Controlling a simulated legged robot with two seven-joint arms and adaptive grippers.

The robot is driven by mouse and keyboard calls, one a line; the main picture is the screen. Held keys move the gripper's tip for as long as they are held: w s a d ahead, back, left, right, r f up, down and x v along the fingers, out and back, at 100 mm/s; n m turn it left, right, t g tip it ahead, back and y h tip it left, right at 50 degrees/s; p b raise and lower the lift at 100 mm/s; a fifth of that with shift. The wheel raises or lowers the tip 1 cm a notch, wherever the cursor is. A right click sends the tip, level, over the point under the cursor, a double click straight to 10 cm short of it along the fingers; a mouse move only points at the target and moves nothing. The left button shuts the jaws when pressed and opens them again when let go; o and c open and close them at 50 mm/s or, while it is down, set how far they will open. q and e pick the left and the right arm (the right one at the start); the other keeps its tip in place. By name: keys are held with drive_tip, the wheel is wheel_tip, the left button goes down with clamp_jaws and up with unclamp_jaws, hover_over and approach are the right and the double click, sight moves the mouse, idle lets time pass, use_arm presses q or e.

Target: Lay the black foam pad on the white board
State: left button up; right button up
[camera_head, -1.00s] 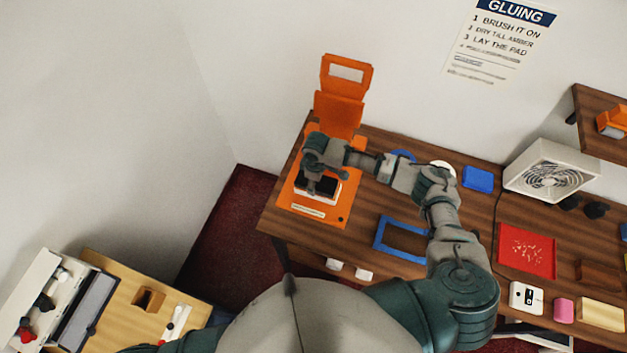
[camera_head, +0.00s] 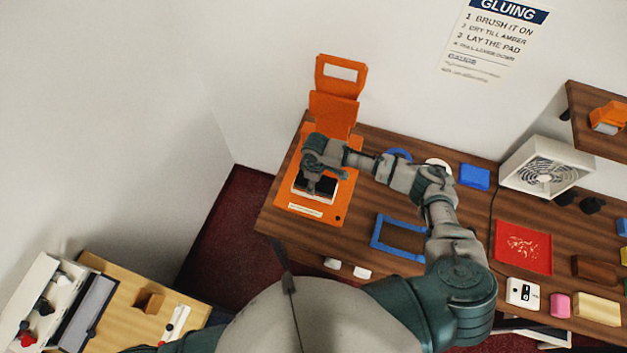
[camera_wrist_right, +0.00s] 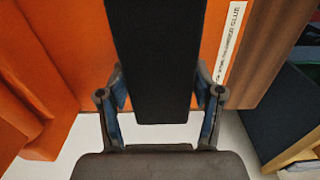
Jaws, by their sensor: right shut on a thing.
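The black foam pad (camera_wrist_right: 155,60) is a flat dark slab between the blue-lined fingers of my right gripper (camera_wrist_right: 162,105). My right gripper (camera_head: 313,190) is shut on it. In the head view the pad (camera_head: 325,185) shows dark above the orange press base. A thin pale edge of the white board (camera_head: 313,198) shows around it. The gripper and wrist hide part of both. I cannot tell whether pad and board touch. My left gripper is not in view.
The orange press has its lid (camera_head: 337,78) raised behind the base (camera_head: 332,215). A blue frame (camera_head: 376,240), a red tray (camera_head: 522,247) and a white fan box (camera_head: 545,165) stand to the right.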

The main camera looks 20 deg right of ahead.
drive_tip(key=shift+d+f, duration=0.2)
drive_tip(key=shift+d, duration=0.15)
drive_tip(key=o, duration=1)
drive_tip(key=shift+a, duration=0.3)
drive_tip(key=shift+r, duration=0.25)
wheel_tip(320, 180, up, 10)
drive_tip(key=shift+d+r, duration=0.15)
drive_tip(key=shift+r, duration=0.55)
